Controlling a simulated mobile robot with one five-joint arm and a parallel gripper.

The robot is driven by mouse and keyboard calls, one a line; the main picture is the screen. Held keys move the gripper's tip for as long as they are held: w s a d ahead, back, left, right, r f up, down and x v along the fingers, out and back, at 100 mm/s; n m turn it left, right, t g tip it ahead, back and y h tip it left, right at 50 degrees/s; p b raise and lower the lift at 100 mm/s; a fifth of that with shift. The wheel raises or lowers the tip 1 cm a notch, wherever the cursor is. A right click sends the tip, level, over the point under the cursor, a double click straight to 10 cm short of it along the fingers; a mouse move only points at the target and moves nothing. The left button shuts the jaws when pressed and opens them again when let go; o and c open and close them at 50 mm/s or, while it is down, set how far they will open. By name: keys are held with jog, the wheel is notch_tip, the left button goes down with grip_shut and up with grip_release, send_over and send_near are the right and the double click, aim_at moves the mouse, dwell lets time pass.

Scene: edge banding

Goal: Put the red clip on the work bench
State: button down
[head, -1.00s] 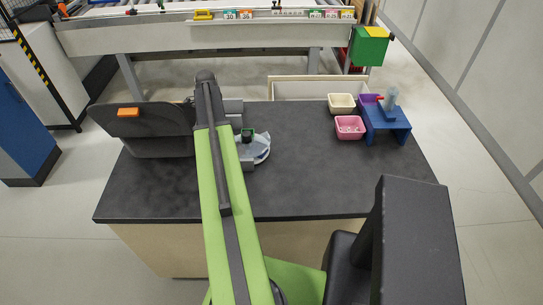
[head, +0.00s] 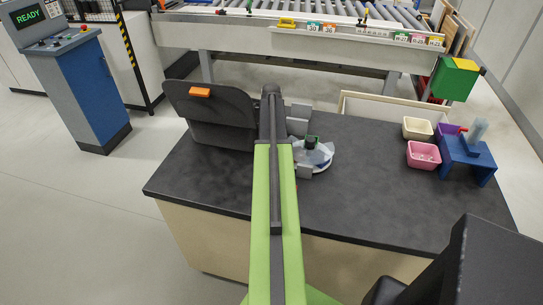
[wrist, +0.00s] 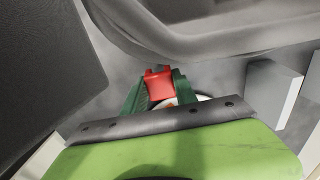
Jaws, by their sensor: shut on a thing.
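The red clip (wrist: 160,82) shows in the wrist view between the dark green fingers of my gripper (wrist: 159,90), which is shut on it. A pale round thing (wrist: 203,97) shows partly behind the fingers. In the head view the work bench (head: 370,185) has a dark grey top and pale sides. My green arm reaches over the bench's left part. My gripper and the clip are hidden there behind the arm. I cannot tell how high the clip is above the bench.
A dark upright panel with an orange block (head: 201,92) stands at the bench's left. Grey blocks and a pale round dish (head: 318,157) lie beside the arm. Cream (head: 417,128) and pink (head: 423,155) bins and a blue stand (head: 467,158) are at the right. The middle right is clear.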

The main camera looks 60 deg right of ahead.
notch_tip(320, 180, down, 3)
jog(key=shift+f+b, duration=0.15)
jog(key=shift+b, duration=0.95)
jog(key=shift+r, duration=0.25)
jog(key=shift+f, duration=0.25)
jog(key=c, duration=1)
grip_release()
jog(key=shift+r, duration=0.1)
notch_tip(320, 180, up, 13)
jog(key=p, duration=1.2)
jog(key=shift+f+p, duration=0.2)
jog(key=shift+p, duration=0.2)
jog(key=shift+f, duration=0.15)
